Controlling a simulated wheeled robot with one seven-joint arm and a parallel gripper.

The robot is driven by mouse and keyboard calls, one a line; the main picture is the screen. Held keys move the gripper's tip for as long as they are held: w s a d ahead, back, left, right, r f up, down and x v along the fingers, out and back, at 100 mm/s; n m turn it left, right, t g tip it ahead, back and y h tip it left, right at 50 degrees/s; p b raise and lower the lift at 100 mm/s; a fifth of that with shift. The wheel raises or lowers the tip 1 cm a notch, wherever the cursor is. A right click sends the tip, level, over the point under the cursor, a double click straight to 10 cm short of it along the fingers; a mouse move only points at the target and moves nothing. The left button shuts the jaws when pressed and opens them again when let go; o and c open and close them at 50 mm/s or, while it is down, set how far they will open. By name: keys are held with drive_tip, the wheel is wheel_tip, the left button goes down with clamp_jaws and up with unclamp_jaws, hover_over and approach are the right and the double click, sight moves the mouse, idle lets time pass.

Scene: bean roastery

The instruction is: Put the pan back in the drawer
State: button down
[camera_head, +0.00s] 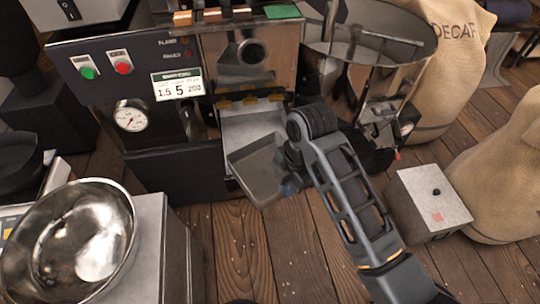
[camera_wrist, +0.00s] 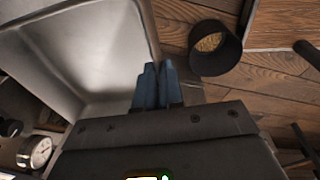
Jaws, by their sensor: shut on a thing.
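The pan (camera_head: 258,172) is a shallow grey metal tray. It hangs tilted in front of the roasting machine, above the wooden floor. My gripper (camera_head: 288,170) is at its right side, shut on its edge. In the wrist view the pan (camera_wrist: 85,45) fills the upper left and looks empty, with my gripper's blue-grey fingers (camera_wrist: 156,88) closed together at its right rim. Behind the pan, a pale metal surface (camera_head: 248,128) sticks out of the machine's front. It may be the drawer, but I cannot tell. The fingertips are partly hidden in the head view.
The roaster's black control panel (camera_head: 130,75) stands left of the pan. A shiny steel bowl (camera_head: 75,240) sits on a counter at lower left. A grey box (camera_head: 428,200) and sacks (camera_head: 510,175) are at right. The wrist view shows a dark round container (camera_wrist: 215,50) with beans. Floor in front is clear.

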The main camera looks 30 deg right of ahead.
sight(281, 139)
drive_tip(key=w+d, duration=0.1)
drive_tip(key=w, duration=0.4)
drive_tip(key=w+d+b, duration=0.1)
drive_tip(key=w+d, duration=0.1)
drive_tip(key=w, duration=0.2)
drive_tip(key=w+d+b, duration=0.1)
drive_tip(key=w, duration=0.4)
drive_tip(key=shift+w+d, duration=0.35)
drive_tip(key=shift+d, duration=0.05)
drive_tip(key=shift+s+a+f+b, duration=0.15)
drive_tip(key=shift+f+b, duration=0.6)
drive_tip(key=shift+f, duration=2.25)
drive_tip(key=shift+s+d+f+b, duration=0.1)
drive_tip(key=shift+f+b, duration=0.6)
drive_tip(key=shift+f, duration=2.3)
drive_tip(key=shift+f, duration=0.1)
drive_tip(key=c, duration=1.7)
unclamp_jaws()
drive_tip(key=shift+f, duration=0.1)
drive_tip(key=o, duration=0.4)
drive_tip(key=shift+o, duration=0.2)
drive_tip(key=r+p, duration=0.1)
drive_tip(key=r, duration=0.3)
drive_tip(key=d+r+p, duration=0.1)
drive_tip(key=r, duration=0.3)
drive_tip(key=r+p, duration=0.1)
drive_tip(key=r, duration=0.3)
drive_tip(key=shift+s+d+r, duration=0.15)
drive_tip(key=shift+s+d, duration=0.1)
drive_tip(key=shift+s, duration=0.15)
